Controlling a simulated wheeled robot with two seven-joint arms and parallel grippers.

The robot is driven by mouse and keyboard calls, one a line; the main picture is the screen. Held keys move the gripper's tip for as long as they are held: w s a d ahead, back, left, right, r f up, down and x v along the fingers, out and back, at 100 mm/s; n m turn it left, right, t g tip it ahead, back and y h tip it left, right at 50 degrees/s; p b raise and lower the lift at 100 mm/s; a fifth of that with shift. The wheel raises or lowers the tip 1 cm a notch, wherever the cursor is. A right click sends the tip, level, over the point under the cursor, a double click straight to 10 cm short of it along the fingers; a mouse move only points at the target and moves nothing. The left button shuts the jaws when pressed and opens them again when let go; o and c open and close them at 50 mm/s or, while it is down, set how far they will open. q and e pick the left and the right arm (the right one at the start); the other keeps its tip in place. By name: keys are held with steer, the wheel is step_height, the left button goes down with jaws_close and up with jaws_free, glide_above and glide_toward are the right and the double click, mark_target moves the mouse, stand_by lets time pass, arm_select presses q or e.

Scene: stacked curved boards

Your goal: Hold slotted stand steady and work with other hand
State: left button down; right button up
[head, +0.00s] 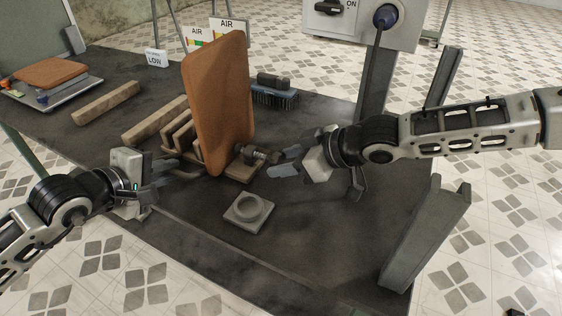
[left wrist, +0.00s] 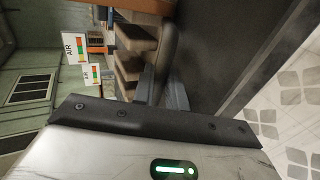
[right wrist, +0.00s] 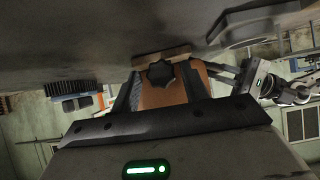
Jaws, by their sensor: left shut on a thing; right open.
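The wooden slotted stand (head: 178,133) sits on the dark bench, its slats also showing in the left wrist view (left wrist: 134,42). A brown curved board (head: 217,100) stands upright in it, and shows behind my fingers in the right wrist view (right wrist: 165,96). A dark knob (head: 252,154) is at the stand's near right end; it also shows in the right wrist view (right wrist: 159,74). My left gripper (head: 176,169) is shut on the stand's near left edge; the exact contact is partly hidden. My right gripper (head: 287,161) is open, right of the knob and facing it, apart from it.
A grey block with a round ring (head: 248,210) lies in front of the stand. A blue brush (head: 273,92) lies behind the board. A loose wooden bar (head: 105,102) and another brown board (head: 50,73) on a tray lie at left. A grey machine post (head: 376,80) rises at right.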

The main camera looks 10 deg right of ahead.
mark_target(310, 188)
steer(key=shift+s+d, duration=0.8)
steer(key=shift+d, duration=0.3)
steer(key=shift+s+d, duration=0.75)
steer(key=shift+d, duration=0.3)
steer(key=shift+r, duration=0.1)
